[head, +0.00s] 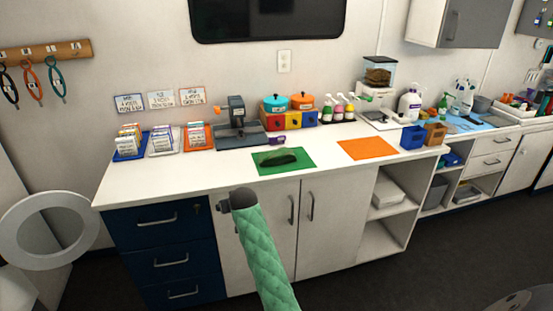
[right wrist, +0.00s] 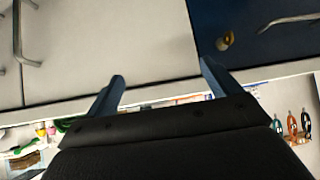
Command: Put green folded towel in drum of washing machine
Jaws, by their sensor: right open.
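I see no green folded towel in either view. A white round ring with a grey middle (head: 50,228) at the left of the head view looks like an open washing machine door. The machine's body is mostly out of frame and its drum does not show. My right gripper (head: 226,204) is in front of the white cabinet doors, near the counter's front edge. In the right wrist view its two fingers (right wrist: 162,82) are apart with nothing between them. My left gripper is not in view.
The white counter (head: 340,132) holds a green mat (head: 304,157) with a dark object on it, an orange mat (head: 366,149), card trays, bottles and a scale. Blue drawers (head: 165,240) and white cabinet doors (head: 325,240) are shut below. The dark floor at right looks clear.

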